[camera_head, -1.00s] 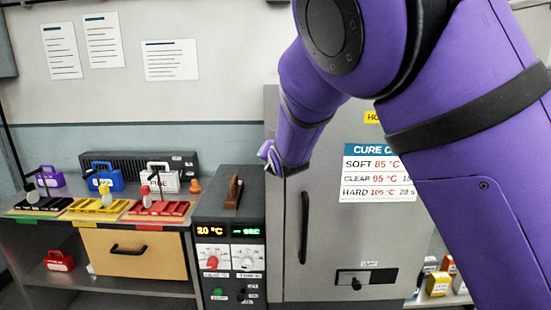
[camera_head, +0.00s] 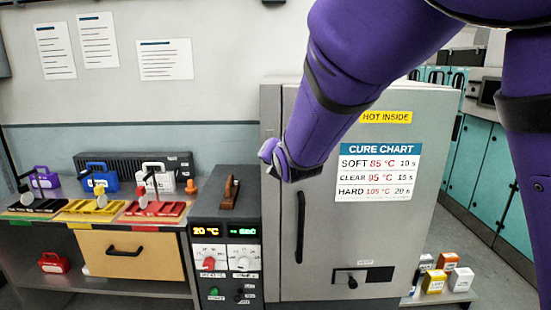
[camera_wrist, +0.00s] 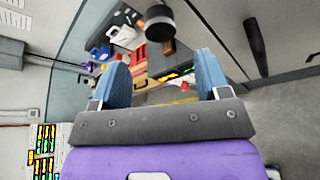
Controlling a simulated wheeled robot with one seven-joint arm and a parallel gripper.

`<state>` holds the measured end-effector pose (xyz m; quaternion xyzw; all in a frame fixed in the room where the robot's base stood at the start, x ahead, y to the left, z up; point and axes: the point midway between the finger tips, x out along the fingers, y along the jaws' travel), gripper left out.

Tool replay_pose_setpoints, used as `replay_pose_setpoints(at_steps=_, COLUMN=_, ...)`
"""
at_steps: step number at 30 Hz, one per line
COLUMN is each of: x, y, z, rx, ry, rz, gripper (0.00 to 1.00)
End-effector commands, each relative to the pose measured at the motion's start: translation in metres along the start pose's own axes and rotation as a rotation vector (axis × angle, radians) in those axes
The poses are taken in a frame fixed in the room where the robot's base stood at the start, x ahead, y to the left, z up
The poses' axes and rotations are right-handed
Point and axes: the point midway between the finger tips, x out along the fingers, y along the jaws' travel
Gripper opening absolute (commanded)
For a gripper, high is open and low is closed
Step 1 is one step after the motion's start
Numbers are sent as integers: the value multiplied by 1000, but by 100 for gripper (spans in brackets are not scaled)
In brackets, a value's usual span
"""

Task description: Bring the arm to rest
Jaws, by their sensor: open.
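My gripper shows in the wrist view (camera_wrist: 163,80) with its two blue-padded fingers apart and nothing between them. In the head view my purple arm reaches in from the upper right and bends down. Its wrist end is in front of the grey oven (camera_head: 385,235), near its upper left edge and above the dark door handle. The gripper fingers are hidden or too small to make out in the head view. The oven door looks shut.
A control box (camera_head: 228,245) with lit displays and knobs stands left of the oven. A bench (camera_head: 110,287) holds coloured trays, cases and a wooden drawer front (camera_head: 108,262). Several small boxes (camera_head: 435,281) stand low at the right. Teal cabinets (camera_head: 480,165) stand behind.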

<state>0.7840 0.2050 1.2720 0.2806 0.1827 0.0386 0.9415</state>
Motion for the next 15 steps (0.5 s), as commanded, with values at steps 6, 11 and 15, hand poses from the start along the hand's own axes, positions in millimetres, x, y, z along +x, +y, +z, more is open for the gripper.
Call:
replay_pose_setpoints(at_steps=6, x=-6, y=0, z=0, rx=1, ry=1, rz=0, gripper=69)
replay_pose_setpoints(at_steps=11, x=-6, y=0, z=0, rx=0, ry=0, rz=0, gripper=69)
replay_pose_setpoints(at_steps=15, x=-6, y=0, z=0, rx=1, ry=1, rz=-1, gripper=69)
